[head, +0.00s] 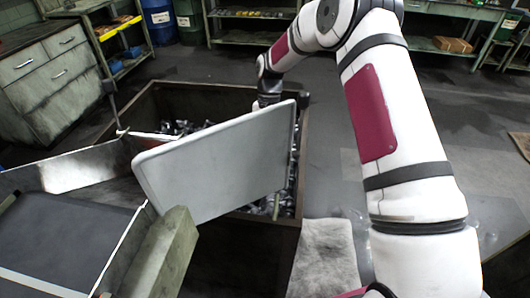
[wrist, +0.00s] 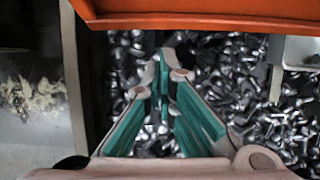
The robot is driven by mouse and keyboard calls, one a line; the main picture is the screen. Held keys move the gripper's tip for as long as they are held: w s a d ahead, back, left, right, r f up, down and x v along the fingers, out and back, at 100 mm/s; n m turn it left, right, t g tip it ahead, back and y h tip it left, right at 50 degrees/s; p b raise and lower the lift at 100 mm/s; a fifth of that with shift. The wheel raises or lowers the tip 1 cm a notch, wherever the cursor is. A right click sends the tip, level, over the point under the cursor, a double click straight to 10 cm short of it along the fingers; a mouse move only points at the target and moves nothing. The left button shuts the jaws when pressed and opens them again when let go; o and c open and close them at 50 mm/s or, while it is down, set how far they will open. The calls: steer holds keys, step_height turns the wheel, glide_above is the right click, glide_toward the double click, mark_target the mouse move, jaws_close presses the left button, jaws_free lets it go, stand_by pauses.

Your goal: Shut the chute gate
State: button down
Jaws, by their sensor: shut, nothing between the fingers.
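The chute gate (head: 215,160) is a pale grey flat panel in the middle of the head view. It stands tilted over the bolt bin, swung out from the mouth of the metal chute (head: 85,170) at the left. My gripper is hidden behind the panel in the head view; only the wrist shows above its top edge. In the wrist view my gripper (wrist: 165,68) is shut and empty, its teal-padded fingers meeting at the tips above loose bolts. An orange bar (wrist: 200,20) crosses just beyond the fingertips; I cannot tell whether it belongs to the gate or whether they touch.
A dark-walled bin (head: 240,235) full of metal bolts (wrist: 240,80) lies below the gate. A greenish block (head: 165,250) stands at the chute's near corner. Drawers (head: 45,75) and shelves line the back. Open floor lies behind the bin.

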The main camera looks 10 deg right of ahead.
steer(key=shift+s+a+f, duration=0.2)
steer(key=shift+s, duration=0.3)
steer(key=shift+s+a+f, duration=0.15)
steer(key=shift+s+f, duration=0.05)
steer(key=shift+s, duration=0.3)
steer(key=s+f+g+b, duration=0.1)
steer(key=s+a+g+y+b, duration=0.1)
steer(key=s+b, duration=0.1)
steer(key=s+a+f+g+b, duration=0.1)
steer(key=shift+s+f+g, duration=0.3)
steer(key=shift+s+f, duration=0.05)
steer(key=shift+s, duration=0.05)
steer(key=shift+w, duration=0.15)
